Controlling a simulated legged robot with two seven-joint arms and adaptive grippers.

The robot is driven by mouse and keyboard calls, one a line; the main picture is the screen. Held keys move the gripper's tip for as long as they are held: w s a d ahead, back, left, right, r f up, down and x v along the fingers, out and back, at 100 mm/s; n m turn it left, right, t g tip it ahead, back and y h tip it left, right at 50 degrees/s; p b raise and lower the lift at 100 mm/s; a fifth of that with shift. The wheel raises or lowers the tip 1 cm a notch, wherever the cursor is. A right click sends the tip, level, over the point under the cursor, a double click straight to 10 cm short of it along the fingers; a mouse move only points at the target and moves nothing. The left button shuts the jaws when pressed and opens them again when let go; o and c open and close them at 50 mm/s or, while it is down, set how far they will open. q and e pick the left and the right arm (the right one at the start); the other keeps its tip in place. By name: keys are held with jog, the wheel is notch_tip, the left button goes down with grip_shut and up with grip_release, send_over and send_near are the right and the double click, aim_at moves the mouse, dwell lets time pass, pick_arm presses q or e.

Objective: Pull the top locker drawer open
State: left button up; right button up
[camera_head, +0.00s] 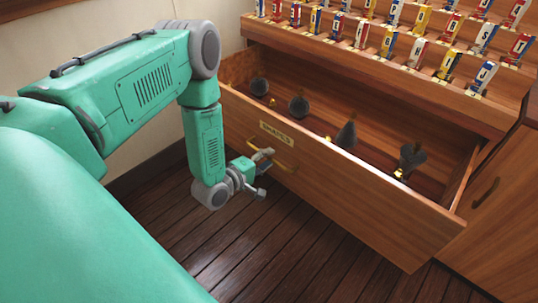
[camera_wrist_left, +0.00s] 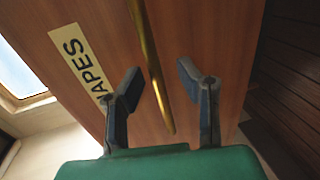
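The wooden top locker drawer (camera_head: 340,190) stands pulled out, with its inside showing in the head view. Its front carries a brass bar handle (camera_head: 283,161) below a label reading SHAPES (camera_head: 277,133). My left gripper (camera_head: 263,173) is at the drawer front, by the handle. In the left wrist view the fingers of the left gripper (camera_wrist_left: 158,70) are spread apart. The brass handle (camera_wrist_left: 152,60) runs between them, and neither finger visibly touches it. The label (camera_wrist_left: 78,65) shows left of the handle there. My right gripper is in neither view.
Several dark shapes, one a ball (camera_head: 259,87), sit inside the drawer. A stepped wooden rack (camera_head: 400,82) with rows of coloured flag cards stands above it. A cabinet door (camera_head: 495,215) is at the right. The plank floor (camera_head: 290,250) before the drawer is clear.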

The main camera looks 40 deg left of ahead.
pick_arm(q)
jog(key=v, duration=1.1)
jog(key=shift+f, duration=0.1)
jog(key=s+d+f+m+g+p, duration=0.35)
jog(key=s+d+m+g, duration=0.25)
jog(key=d+m+g, duration=0.3)
jog(key=s+d+r+m+g+y+p, duration=0.1)
jog(key=s+m+g, duration=0.5)
jog(key=s, duration=0.6)
notch_tip(320, 180, up, 2)
jog(key=m+p, duration=0.1)
jog(key=m, duration=0.1)
jog(key=shift+s+d+m, duration=0.3)
jog(key=shift+s+m, duration=0.05)
jog(key=shift+m, duration=0.05)
